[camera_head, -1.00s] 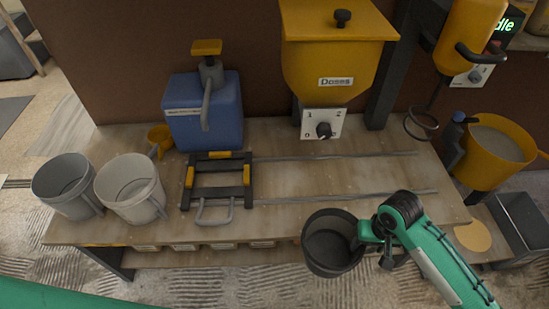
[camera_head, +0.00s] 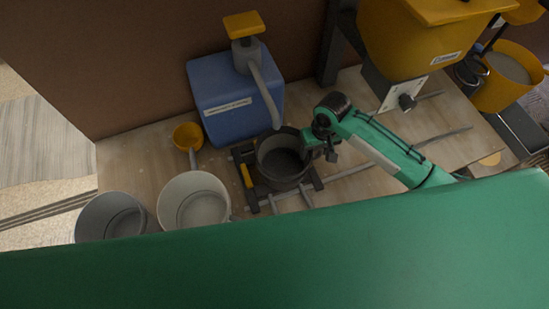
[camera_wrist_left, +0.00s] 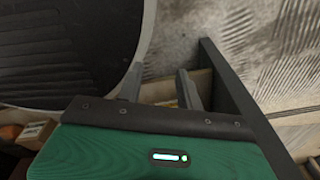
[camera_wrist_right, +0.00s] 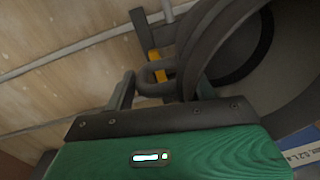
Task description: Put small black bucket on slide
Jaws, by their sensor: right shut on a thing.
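The small black bucket (camera_head: 282,172) is upright over the slide (camera_head: 251,199), a dark frame with yellow pads, and covers its middle. I cannot tell whether its base touches the frame. My right gripper (camera_head: 320,143) is at the bucket's right side and shut on its handle (camera_wrist_right: 160,74). The bucket wall (camera_wrist_right: 272,75) fills the upper right of the right wrist view. My left gripper (camera_wrist_left: 160,88) is seen only in the left wrist view, open with nothing between its fingers. A large dark round thing stands beside it on the left there.
A blue dispenser (camera_head: 228,118) with a curved spout stands behind the slide. A white bucket (camera_head: 190,205) and a grey bucket (camera_head: 108,222) stand at left, with a yellow scoop (camera_head: 186,135) behind. The yellow hopper (camera_head: 400,45) overhangs the rails at right. My green left arm covers the foreground.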

